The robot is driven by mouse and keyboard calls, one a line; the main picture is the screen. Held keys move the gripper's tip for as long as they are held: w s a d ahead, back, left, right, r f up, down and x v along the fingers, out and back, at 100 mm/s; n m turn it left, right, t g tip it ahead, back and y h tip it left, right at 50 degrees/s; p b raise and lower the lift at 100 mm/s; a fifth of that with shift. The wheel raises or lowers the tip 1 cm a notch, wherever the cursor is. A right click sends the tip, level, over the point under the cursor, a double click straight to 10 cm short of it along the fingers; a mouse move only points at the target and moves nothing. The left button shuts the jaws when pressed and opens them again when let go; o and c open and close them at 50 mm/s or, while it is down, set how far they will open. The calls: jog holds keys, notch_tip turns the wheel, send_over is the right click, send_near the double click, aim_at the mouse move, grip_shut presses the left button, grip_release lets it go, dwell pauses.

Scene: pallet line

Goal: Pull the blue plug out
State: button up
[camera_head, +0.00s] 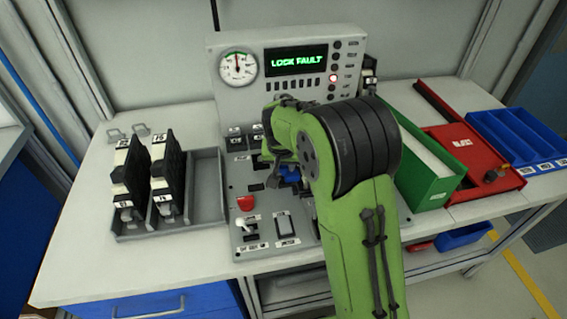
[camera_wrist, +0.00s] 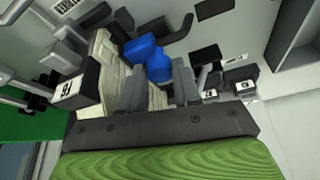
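The blue plug (camera_head: 290,174) shows as a small patch of blue on the control panel (camera_head: 243,182), mostly hidden by my green arm. In the wrist view the blue plug (camera_wrist: 158,68) has a block-shaped upper part and a lower part between my fingertips. My gripper (camera_wrist: 160,78) has one grey finger on each side of that lower part. The gaps are too small to tell whether the fingers press on it.
The panel carries a red button (camera_head: 246,202), a lever (camera_head: 244,226) and a display (camera_head: 296,61) reading "LOCK FAULT". A grey tray (camera_head: 207,190) with black modules stands left. A green bin (camera_head: 430,190), a red tray (camera_head: 470,150) and a blue tray (camera_head: 520,135) stand right.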

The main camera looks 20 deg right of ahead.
grip_shut()
jog(key=shift+w+a, duration=0.1)
jog(key=shift+a, duration=1.5)
jog(key=o, duration=0.5)
grip_release()
